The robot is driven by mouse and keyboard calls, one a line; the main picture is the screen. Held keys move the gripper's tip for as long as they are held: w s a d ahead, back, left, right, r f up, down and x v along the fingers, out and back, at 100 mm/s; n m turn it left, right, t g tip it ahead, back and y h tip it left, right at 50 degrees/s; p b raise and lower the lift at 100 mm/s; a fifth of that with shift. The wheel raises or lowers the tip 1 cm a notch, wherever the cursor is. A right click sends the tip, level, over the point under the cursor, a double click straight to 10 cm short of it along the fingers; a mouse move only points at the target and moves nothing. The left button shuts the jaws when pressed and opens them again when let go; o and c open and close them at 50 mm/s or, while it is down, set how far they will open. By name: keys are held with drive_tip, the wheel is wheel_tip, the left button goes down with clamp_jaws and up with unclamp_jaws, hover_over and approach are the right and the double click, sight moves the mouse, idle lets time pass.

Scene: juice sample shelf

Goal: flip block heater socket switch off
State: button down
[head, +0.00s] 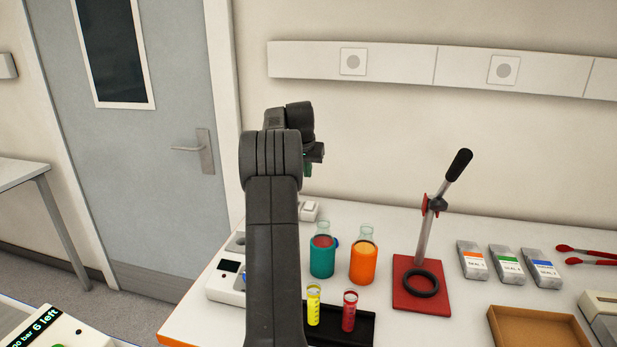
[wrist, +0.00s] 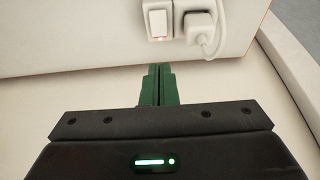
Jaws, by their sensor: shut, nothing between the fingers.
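The socket switch (wrist: 157,24), a white rocker, shows at the top of the wrist view, with a small orange-red glow at its lower edge. Beside it on the right, a white plug (wrist: 199,27) with a cord sits in the socket. My gripper (wrist: 158,70) has its green fingers together and empty, pointing at the switch and apart from it. In the head view, a white switch box (head: 310,210) sits at the back of the bench, and my gripper (head: 308,168) is above it, partly hidden by my arm. A white device with a dark display (head: 228,266), possibly the block heater, is partly hidden.
A teal-filled flask (head: 322,260) and an orange-filled flask (head: 363,262) stand right of my arm. A dark rack (head: 360,335) holds yellow and red tubes. A red-based lever press (head: 410,275) stands further right.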

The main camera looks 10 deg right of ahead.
drive_tip(key=p, duration=0.2)
approach(310, 202)
drive_tip(key=x, duration=0.5)
drive_tip(key=shift+w+d+r, duration=0.1)
drive_tip(key=shift+d, duration=0.05)
drive_tip(key=shift+x, duration=0.85)
drive_tip(key=shift+f, duration=0.35)
drive_tip(key=shift+f+b, duration=0.1)
drive_tip(key=shift+b, duration=0.2)
